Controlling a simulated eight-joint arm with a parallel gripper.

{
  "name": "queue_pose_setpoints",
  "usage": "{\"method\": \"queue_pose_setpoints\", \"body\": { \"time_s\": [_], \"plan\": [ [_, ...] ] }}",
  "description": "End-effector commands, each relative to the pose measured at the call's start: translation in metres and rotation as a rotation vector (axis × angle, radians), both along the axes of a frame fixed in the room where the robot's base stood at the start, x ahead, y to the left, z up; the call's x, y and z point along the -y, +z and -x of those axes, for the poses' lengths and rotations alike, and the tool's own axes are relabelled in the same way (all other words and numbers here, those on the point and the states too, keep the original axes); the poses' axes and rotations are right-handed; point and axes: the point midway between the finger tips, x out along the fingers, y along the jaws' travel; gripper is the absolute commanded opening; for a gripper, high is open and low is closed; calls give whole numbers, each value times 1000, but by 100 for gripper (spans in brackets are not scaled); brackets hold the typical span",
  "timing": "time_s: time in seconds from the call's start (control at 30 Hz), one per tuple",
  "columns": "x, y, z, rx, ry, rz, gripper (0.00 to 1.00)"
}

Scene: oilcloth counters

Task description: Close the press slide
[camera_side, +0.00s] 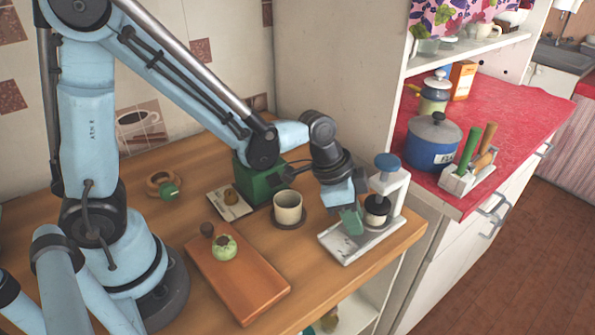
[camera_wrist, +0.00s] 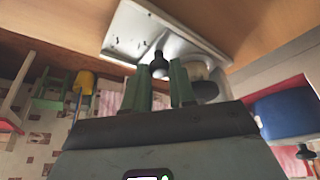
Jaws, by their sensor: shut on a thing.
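The press (camera_side: 395,188) is a white stand with a blue knob on top, at the right end of the wooden counter. A dark round part sits under its arm. Its pale slide plate (camera_side: 343,247) reaches out toward the left front. My gripper (camera_side: 350,222), with green fingers, is low over this plate, left of the dark part. In the wrist view the fingers (camera_wrist: 159,82) stand on either side of a small black knob (camera_wrist: 158,66) by the pale plate (camera_wrist: 150,35). The grip on the knob is partly hidden in the side view.
A beige cup (camera_side: 288,207) on a dark coaster and a green box (camera_side: 262,183) stand left of the press. A blue pot (camera_side: 432,145) stands on the red counter to the right. The wooden counter's edge is close.

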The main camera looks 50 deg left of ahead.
Motion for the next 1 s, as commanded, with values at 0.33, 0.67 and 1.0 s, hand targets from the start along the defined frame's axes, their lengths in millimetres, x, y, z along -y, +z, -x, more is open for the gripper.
{"method": "queue_pose_setpoints", "body": {
  "time_s": [0.33,0.67,1.0],
  "plan": [
    [0,0,-9,7,2,0,0],
    [0,0,-7,5,2,0,50],
    [0,0,-6,2,0,1,50]
  ]
}}
